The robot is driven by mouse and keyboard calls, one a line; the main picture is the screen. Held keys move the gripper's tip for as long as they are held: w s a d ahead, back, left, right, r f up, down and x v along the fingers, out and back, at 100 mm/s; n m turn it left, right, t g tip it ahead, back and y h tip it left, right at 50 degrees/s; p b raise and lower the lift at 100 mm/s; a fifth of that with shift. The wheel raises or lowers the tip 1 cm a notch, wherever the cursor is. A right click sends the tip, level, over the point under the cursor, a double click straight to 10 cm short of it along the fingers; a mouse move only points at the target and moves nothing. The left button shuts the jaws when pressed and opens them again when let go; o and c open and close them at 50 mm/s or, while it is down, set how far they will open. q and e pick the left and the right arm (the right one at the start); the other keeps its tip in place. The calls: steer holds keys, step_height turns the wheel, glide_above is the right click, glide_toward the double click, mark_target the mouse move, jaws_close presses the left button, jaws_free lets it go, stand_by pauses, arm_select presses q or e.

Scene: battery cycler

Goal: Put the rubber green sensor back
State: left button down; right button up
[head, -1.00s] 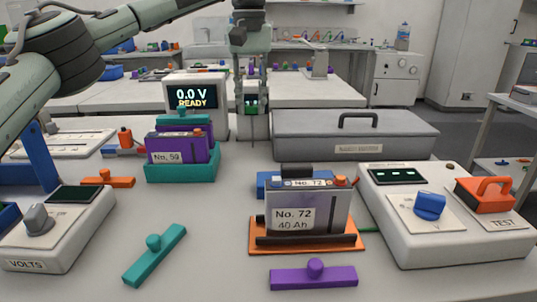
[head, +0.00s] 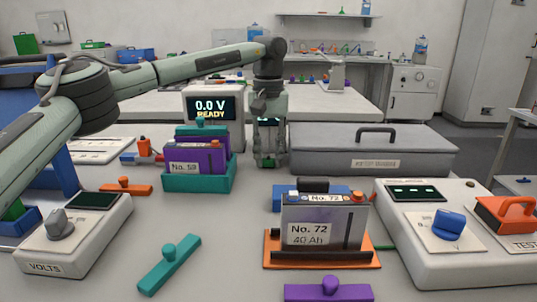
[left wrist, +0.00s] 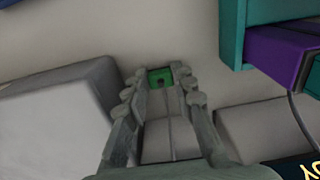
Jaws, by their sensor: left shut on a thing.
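The green sensor (left wrist: 160,77) sits between the fingertips of my left gripper in the left wrist view, with a dark spot on its face. In the head view my left gripper (head: 267,160) points down, shut on the sensor, low between the teal rack and the grey case. Only a little green shows there, and the fingers hide most of the sensor. I cannot tell whether it touches the table. My right gripper is not in view.
A lidded grey case (head: 373,152) stands right of the gripper. A teal rack (head: 199,180) with purple batteries and a 0.0 V READY display (head: 213,108) stand left. Battery No. 72 (head: 322,219) sits on an orange tray in front. Loose teal (head: 170,264) and purple (head: 328,291) bars lie nearer.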

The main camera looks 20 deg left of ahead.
mark_target(269, 160)
arm_select(q)
steer(key=shift+f, duration=0.1)
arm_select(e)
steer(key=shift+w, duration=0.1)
arm_select(q)
steer(key=c, duration=1.4)
jaws_free()
steer(key=shift+o, duration=0.7)
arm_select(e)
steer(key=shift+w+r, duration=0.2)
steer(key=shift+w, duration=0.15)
arm_select(q)
step_height(269, 160, up, 8)
steer(key=shift+r, duration=0.25)
step_height(269, 160, up, 4)
steer(key=shift+f, duration=0.1)
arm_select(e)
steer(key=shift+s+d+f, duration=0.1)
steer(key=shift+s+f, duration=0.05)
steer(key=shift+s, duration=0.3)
